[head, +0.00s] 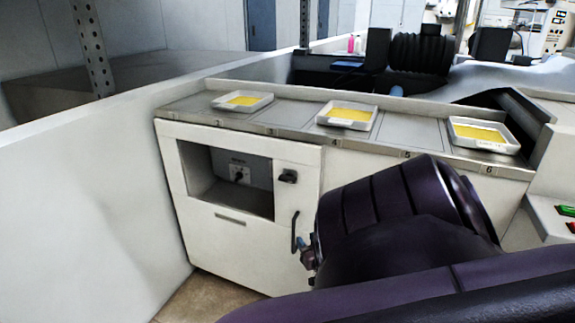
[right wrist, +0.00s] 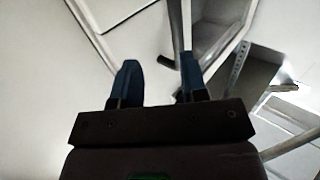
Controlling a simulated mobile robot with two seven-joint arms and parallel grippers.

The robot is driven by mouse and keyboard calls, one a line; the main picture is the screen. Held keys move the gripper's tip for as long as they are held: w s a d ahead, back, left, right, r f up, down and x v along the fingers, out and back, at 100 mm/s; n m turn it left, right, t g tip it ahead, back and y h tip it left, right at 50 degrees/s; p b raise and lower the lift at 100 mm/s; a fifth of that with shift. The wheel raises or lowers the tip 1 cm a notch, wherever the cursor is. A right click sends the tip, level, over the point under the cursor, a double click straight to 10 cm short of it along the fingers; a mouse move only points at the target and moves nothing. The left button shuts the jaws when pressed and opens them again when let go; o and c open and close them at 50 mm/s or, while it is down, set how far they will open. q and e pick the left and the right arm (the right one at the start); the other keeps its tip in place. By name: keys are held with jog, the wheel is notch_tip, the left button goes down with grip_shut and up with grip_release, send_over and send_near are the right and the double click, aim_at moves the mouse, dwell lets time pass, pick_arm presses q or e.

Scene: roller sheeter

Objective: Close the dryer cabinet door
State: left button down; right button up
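The white dryer cabinet door (head: 245,245) is under the left part of the counter in the head view, with a dark rectangular window and a black latch knob (head: 288,176). It looks close to flush with the cabinet front; I cannot tell whether a small gap is left. Its dark vertical handle (head: 294,232) is at the right edge. My right gripper (head: 308,254) is low beside the handle, partly hidden by my purple arm. In the right wrist view its blue fingers (right wrist: 159,80) are apart, with a dark bar end showing between them. My left gripper is out of view.
Three white trays with yellow contents, left (head: 243,102), middle (head: 347,116) and right (head: 484,135), sit on the numbered counter (head: 290,115). A white wall panel (head: 90,200) stands left of the cabinet. A little brown floor (head: 205,297) shows below the door.

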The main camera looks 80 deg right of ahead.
pick_arm(q)
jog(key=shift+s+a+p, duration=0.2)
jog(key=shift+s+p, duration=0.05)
jog(key=shift+p, duration=0.15)
pick_arm(e)
jog(key=shift+w+a+v, duration=0.1)
jog(key=shift+w+v, duration=0.05)
jog(key=shift+v, duration=1.05)
jog(key=shift+w+a+v, duration=0.15)
jog(key=shift+w+v, duration=0.05)
jog(key=shift+v, duration=1.05)
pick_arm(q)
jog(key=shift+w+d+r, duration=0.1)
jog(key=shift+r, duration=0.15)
pick_arm(e)
jog(key=shift+w, duration=0.1)
